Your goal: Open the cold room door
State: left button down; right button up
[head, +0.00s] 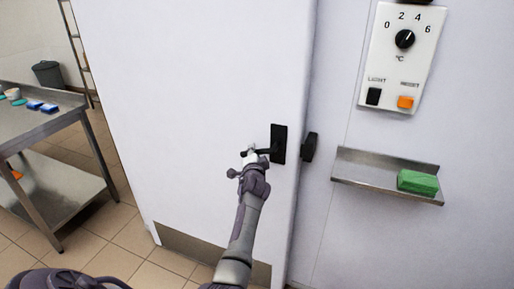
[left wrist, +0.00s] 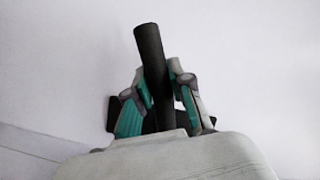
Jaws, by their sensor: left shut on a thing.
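The cold room door (head: 190,90) is a large white panel with a metal kick plate along its bottom. Its black handle (head: 279,143) sits near the door's right edge. My left gripper (head: 257,156) is at the handle's lever, shut on it. In the left wrist view the dark lever (left wrist: 150,55) passes between the two teal-padded fingers of the left gripper (left wrist: 162,100). A black catch piece (head: 310,147) sits just right of the door's edge. I cannot tell whether the door stands slightly ajar. My right gripper is not in view.
Right of the door, the wall carries a control panel (head: 402,55) with a dial and buttons. Below it a metal shelf (head: 370,172) holds a green block (head: 417,182). At left stand a steel table (head: 50,122) and a dark bin (head: 47,73). Tiled floor (head: 112,235) lies between table and door.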

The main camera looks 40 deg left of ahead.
pick_arm(q)
jog(key=shift+d+f+n, duration=0.1)
jog(key=shift+f+n, duration=0.1)
jog(key=shift+n, duration=0.2)
jog(key=shift+w+d+f+n+h+p, duration=0.1)
jog(key=shift+d+f+n+h+p, duration=0.15)
jog(key=shift+f+n+h+p, duration=0.35)
jog(key=shift+d+f+n+g, duration=0.2)
jog(key=shift+n+g, duration=0.1)
jog(key=shift+n, duration=0.1)
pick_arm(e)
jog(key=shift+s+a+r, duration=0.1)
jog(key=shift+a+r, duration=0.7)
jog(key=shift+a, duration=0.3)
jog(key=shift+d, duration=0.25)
